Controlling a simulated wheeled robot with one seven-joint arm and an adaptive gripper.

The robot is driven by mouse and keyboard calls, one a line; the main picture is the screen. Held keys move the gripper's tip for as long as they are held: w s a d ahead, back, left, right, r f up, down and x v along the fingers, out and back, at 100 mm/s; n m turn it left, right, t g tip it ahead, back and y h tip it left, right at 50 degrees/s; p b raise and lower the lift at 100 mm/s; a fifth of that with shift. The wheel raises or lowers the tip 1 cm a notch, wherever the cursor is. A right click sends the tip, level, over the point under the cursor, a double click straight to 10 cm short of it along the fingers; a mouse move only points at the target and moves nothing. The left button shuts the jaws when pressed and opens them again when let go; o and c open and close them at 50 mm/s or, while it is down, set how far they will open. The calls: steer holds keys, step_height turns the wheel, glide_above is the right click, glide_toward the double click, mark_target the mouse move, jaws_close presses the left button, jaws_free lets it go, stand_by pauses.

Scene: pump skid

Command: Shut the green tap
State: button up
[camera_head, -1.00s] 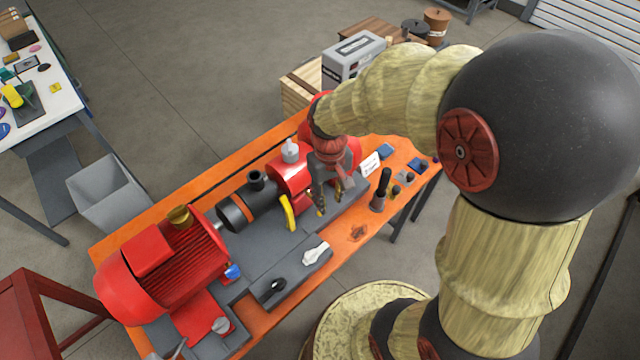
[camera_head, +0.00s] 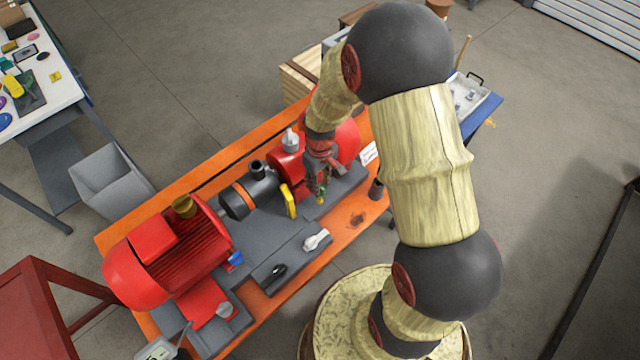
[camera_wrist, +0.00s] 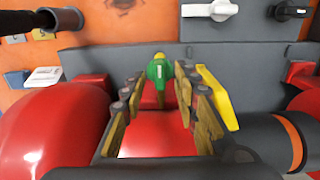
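The green tap (camera_wrist: 158,72) shows in the wrist view as a small green handle with a yellow tip. It sits low against the grey skid base. In the head view a bit of the green tap (camera_head: 321,199) shows just below my gripper (camera_head: 317,186). In the wrist view my gripper (camera_wrist: 158,78) is open, one finger to each side of the green handle, with gaps on both sides. I cannot tell whether the fingertips reach past it. The tap's lower part is hard to make out.
A yellow lever (camera_wrist: 217,96) stands close to my right finger. A white handle (camera_wrist: 212,10) and a black handle (camera_wrist: 290,12) sit on the skid's edge. Red pump housing (camera_wrist: 50,130) is at left, and a dark pipe end (camera_wrist: 58,20) juts in above it.

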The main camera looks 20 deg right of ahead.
steer(key=shift+f, duration=0.6)
steer(key=c, duration=0.4)
steer(key=c, duration=0.3)
jaws_close()
